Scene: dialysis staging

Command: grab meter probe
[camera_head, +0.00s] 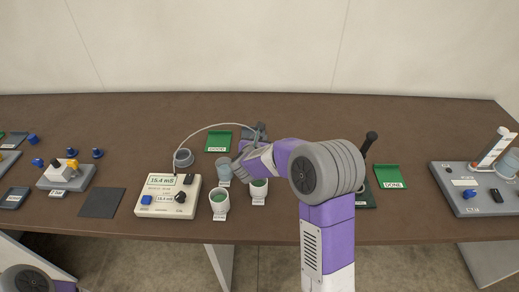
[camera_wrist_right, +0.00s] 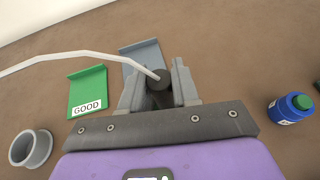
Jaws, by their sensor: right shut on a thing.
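The meter (camera_head: 168,196) is a pale box with a display reading 15.4 mS and a dark knob. Its pale cable arcs over the table to the probe. The probe (camera_wrist_right: 159,85) is a dark upright cylinder with the cable at its top. My right gripper (camera_wrist_right: 160,92) is shut on it, with one grey finger on each side. In the head view, my right gripper (camera_head: 257,138) is near the grey tray (camera_head: 250,127), partly hidden by its own wrist. The probe's lower end is hidden. My left gripper is out of view.
A green GOOD tray (camera_head: 218,140) and a grey ring holder (camera_head: 183,158) are left of my right gripper. Cups (camera_head: 219,202) stand in front. A blue bottle (camera_wrist_right: 291,107) is at right in the wrist view. A green DONE tray (camera_head: 390,177) lies farther right.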

